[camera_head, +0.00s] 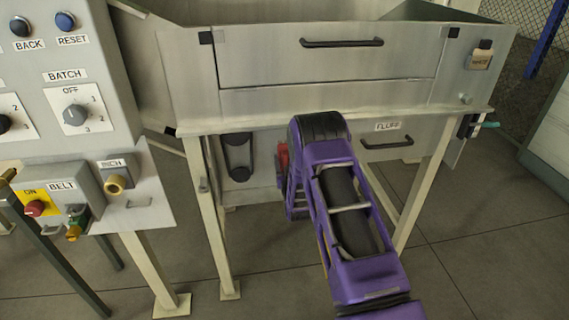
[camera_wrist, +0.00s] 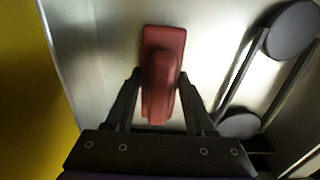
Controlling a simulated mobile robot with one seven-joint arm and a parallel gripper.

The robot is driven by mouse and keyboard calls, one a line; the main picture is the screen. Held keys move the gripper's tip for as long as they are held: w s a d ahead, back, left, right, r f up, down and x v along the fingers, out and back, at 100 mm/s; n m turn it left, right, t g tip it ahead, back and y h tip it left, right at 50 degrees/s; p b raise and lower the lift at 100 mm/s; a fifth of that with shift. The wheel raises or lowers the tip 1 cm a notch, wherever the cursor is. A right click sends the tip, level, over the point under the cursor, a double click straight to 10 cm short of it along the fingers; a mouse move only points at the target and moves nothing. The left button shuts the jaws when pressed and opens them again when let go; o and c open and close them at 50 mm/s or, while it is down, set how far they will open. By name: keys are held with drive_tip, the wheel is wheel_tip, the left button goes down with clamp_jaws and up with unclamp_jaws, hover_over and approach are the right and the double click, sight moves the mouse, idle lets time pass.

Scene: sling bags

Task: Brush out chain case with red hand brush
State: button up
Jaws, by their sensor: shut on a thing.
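The red hand brush (camera_wrist: 164,75) is between the fingers of my gripper (camera_wrist: 158,78) in the wrist view, which are shut on its handle. A small part of the red brush (camera_head: 283,158) shows in the head view, left of my purple arm. The chain case (camera_head: 235,185) is the open bay under the machine, with a dark chain loop on two round wheels (camera_head: 238,157). In the wrist view the chain and wheels (camera_wrist: 290,30) are to the right of the brush, apart from it. The brush is in front of the pale metal back wall; I cannot tell whether it touches. The bristles are hidden.
A yellow panel (camera_wrist: 30,100) stands close on the left in the wrist view. The machine's pale legs (camera_head: 212,220) flank the bay. A control panel (camera_head: 75,90) is at the left. A drawer labelled FLUFF (camera_head: 388,140) is right of my arm. The floor in front is clear.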

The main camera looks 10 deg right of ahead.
drive_tip(key=shift+r+p, duration=0.3)
drive_tip(key=shift+r, duration=1.2)
drive_tip(key=shift+w+r, duration=0.1)
drive_tip(key=shift+r, duration=1.6)
drive_tip(key=shift+f+b, duration=0.1)
drive_tip(key=shift+b, duration=0.25)
